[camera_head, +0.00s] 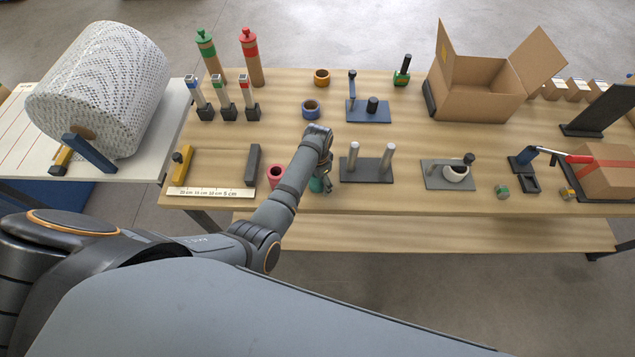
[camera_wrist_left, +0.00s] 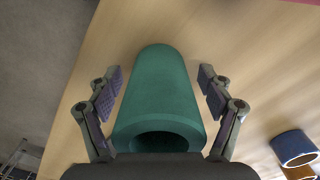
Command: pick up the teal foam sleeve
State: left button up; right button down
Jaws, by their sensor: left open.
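The teal foam sleeve (camera_wrist_left: 160,95) is a hollow cylinder on the wooden table. In the left wrist view it lies between the two fingers of my left gripper (camera_wrist_left: 160,92), with a visible gap on each side. The gripper is open and holds nothing. In the head view my left gripper (camera_head: 322,176) is over the front part of the table and hides most of the sleeve; only a bit of teal (camera_head: 316,185) shows beside it. My right gripper is in neither view.
A pink-red sleeve (camera_head: 276,175) stands just left of my left gripper. A dark plate with two metal posts (camera_head: 367,168) is close on the right. The table's front edge is near.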

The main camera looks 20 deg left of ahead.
pick_arm(q)
jog(key=shift+r, duration=0.1)
jog(key=c, duration=0.9)
jog(key=shift+o, duration=0.2)
jog(key=shift+r+p, duration=0.15)
jog(key=shift+p, duration=0.2)
